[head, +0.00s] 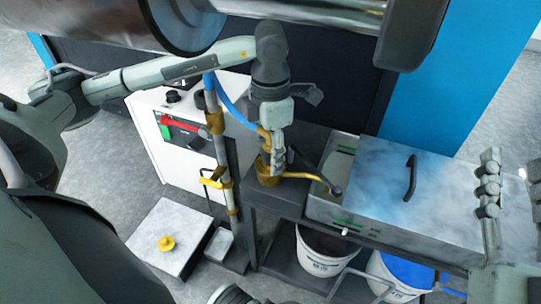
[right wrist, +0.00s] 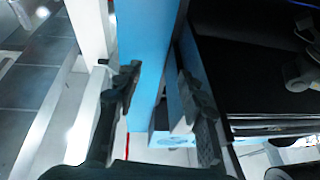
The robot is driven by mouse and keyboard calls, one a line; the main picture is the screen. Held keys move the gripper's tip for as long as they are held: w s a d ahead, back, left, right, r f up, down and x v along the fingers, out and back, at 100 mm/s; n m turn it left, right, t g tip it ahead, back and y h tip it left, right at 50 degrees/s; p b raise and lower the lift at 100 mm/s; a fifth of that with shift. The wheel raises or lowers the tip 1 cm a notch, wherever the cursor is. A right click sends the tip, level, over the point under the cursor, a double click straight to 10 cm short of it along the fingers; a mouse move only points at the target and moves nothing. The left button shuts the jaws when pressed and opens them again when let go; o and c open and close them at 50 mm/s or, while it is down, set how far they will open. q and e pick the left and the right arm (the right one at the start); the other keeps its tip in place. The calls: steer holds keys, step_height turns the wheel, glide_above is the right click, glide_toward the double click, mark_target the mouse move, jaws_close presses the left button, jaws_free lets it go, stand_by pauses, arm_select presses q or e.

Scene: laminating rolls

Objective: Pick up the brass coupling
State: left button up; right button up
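A brass-coloured fitting (head: 266,176) stands on the dark bench top in the head view, with a curved arm reaching right to a dark knob. I take it to be the brass coupling, though I cannot be sure. My left gripper (head: 276,165) points down right at this fitting and overlaps it. Whether its fingers touch or close on it is hidden. A small yellow knobbed piece (head: 166,243) lies on a pale slab at lower left. My right gripper (head: 513,172) is at the right edge, empty; its spread fingers show in the right wrist view (right wrist: 160,90).
A grey metal box (head: 375,185) with a black handle stands right of the fitting. A blue hose and a post with a yellow clamp (head: 216,178) are close on the left. A large roller (head: 110,18) hangs overhead. Buckets (head: 322,255) stand below the bench.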

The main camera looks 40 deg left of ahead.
arm_select(q)
jaws_close()
